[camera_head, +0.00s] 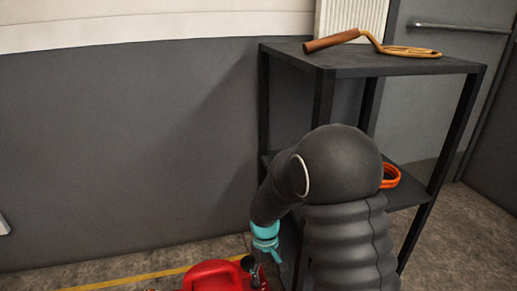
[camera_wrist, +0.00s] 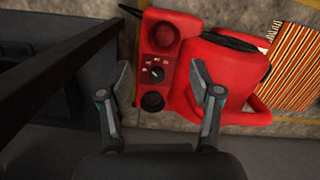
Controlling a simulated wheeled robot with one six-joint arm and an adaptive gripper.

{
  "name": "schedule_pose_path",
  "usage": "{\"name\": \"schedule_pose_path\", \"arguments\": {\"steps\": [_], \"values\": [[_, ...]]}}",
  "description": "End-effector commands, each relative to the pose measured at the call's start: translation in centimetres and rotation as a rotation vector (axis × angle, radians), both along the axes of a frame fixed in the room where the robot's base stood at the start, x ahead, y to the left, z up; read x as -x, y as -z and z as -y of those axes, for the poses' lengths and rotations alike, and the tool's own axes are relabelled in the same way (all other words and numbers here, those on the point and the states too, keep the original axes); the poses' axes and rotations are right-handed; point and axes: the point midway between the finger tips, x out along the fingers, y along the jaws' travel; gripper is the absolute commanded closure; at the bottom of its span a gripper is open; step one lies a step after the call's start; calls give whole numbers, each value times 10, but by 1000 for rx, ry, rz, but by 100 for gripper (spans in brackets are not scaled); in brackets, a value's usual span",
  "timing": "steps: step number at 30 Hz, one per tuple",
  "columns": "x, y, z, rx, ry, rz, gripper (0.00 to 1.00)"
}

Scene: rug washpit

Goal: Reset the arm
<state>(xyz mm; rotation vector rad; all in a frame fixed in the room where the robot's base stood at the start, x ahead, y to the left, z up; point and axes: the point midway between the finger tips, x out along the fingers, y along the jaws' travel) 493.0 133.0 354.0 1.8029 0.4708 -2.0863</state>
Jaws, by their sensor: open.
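My gripper (camera_wrist: 161,86) is open in the wrist view, its two fingers spread wide with nothing between them. Below it is a red machine (camera_wrist: 232,72) with a dial panel, which shows between and beyond the fingertips. The gap between fingers and machine cannot be judged. In the head view my dark arm (camera_head: 345,160) rises in front of a shelf and bends over to the left and down. Its turquoise-banded wrist end (camera_head: 265,235) hangs beside the shelf, above and right of the red machine (camera_head: 212,272). The fingers are not clear there.
The dark shelf unit (camera_head: 400,66) stands close behind my arm. A wooden-handled tool (camera_head: 365,42) lies on its top, and an orange ring-like item (camera_head: 391,176) sits on a lower shelf. A striped rug (camera_wrist: 295,65) lies right of the machine. A grey wall (camera_head: 120,150) runs behind.

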Motion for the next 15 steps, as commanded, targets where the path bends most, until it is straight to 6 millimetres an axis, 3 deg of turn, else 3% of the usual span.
{"name": "schedule_pose_path", "arguments": {"steps": [6, 15], "values": [[32, -69, 25, -4, 106, 44, 36], [81, -153, 60, -25, 237, 141, 36]]}}
